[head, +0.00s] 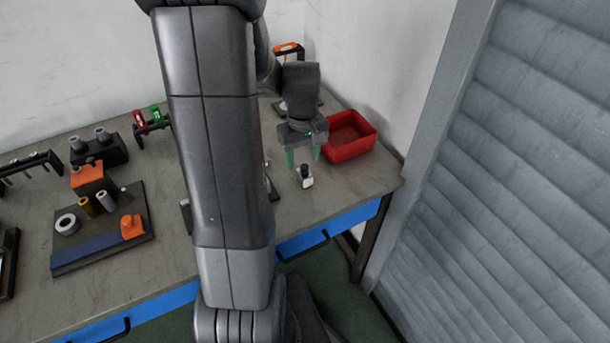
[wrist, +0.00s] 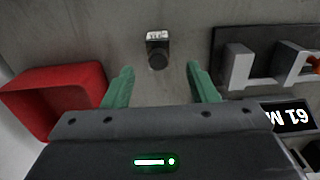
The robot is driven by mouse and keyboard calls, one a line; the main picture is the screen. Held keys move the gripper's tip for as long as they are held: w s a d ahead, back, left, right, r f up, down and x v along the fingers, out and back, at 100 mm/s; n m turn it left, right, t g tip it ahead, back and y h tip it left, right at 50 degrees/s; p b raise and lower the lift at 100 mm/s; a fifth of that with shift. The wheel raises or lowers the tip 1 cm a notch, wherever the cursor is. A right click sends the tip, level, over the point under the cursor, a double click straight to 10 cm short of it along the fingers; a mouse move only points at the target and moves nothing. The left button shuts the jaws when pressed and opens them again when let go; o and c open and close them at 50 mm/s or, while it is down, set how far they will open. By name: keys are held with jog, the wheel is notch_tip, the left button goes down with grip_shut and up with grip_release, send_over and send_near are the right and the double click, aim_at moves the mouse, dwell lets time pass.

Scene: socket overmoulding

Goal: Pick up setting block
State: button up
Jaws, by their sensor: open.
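A small pale block with a black round top (head: 306,181), which looks like the setting block, stands on the bench near its front right part. It also shows in the wrist view (wrist: 157,37), with its black knob toward me. My gripper (head: 303,159) is open with green fingers and points down just above and behind the block. In the wrist view my gripper (wrist: 160,68) has its two fingers apart, and the block lies beyond the fingertips, roughly centred between them. Nothing is between the fingers.
A red bin (head: 349,151) stands to the right of the block. A dark fixture plate with light brackets (wrist: 238,66) lies on the right in the wrist view. A board with rollers and an orange part (head: 100,242) lies to the left. Bare bench surrounds the block.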

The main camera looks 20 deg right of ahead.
aim_at(305, 167)
jog(key=shift+s+a+f, duration=0.1)
jog(key=shift+s+f, duration=0.05)
jog(key=shift+f, duration=0.5)
jog(key=shift+d+f, duration=0.2)
jog(key=shift+f, duration=2.4)
jog(key=shift+s, duration=0.1)
